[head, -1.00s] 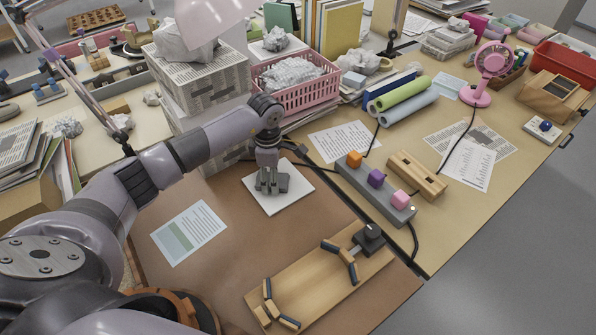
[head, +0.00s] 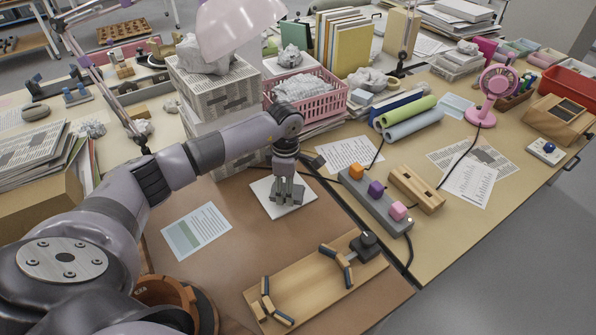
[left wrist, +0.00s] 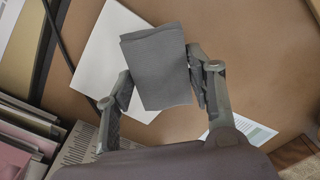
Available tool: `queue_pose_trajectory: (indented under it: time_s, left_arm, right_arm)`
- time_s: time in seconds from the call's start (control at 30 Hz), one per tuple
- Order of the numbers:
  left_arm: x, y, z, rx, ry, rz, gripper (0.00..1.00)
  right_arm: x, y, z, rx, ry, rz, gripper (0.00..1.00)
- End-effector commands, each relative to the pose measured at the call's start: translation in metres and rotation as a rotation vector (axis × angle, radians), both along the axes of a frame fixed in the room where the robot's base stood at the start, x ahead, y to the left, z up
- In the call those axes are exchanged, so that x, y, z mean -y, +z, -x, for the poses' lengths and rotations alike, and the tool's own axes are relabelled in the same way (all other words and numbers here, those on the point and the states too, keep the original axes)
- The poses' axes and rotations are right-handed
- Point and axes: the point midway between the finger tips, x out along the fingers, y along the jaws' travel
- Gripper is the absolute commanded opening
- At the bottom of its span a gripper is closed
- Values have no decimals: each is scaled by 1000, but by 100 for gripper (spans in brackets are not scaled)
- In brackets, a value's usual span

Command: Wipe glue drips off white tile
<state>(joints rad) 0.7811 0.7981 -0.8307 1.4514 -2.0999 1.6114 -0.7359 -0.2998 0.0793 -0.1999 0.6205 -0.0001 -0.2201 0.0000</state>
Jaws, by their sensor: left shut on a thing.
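The white tile (head: 262,189) lies flat on the brown work mat. It also shows in the left wrist view (left wrist: 98,48), partly covered by the cloth. My left gripper (head: 288,190) points down over the tile and is shut on a folded dark grey cloth (left wrist: 158,68). The cloth hangs between the two fingers, over or against the tile; I cannot tell whether it touches. No glue drips can be made out on the visible part of the tile. My right gripper is not in view.
A wooden board with clamps (head: 310,285) lies in front. A grey block strip with coloured cubes (head: 385,212) stands right of the tile. Newspaper-wrapped boxes (head: 215,95) and a pink basket (head: 325,98) stand behind.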

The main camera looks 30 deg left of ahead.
Motion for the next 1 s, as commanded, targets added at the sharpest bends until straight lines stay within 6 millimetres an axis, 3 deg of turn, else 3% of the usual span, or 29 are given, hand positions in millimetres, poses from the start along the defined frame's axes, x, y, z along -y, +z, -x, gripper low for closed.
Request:
queue_pose_trajectory:
  time_s: [0.4, 1.0]
  left_arm:
    - [-9, 39, 0, 1, 9, 1, 27]
    - [-10, 42, 0, 1, 11, 1, 27]
  right_arm:
    - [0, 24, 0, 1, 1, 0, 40]
    - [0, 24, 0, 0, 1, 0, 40]
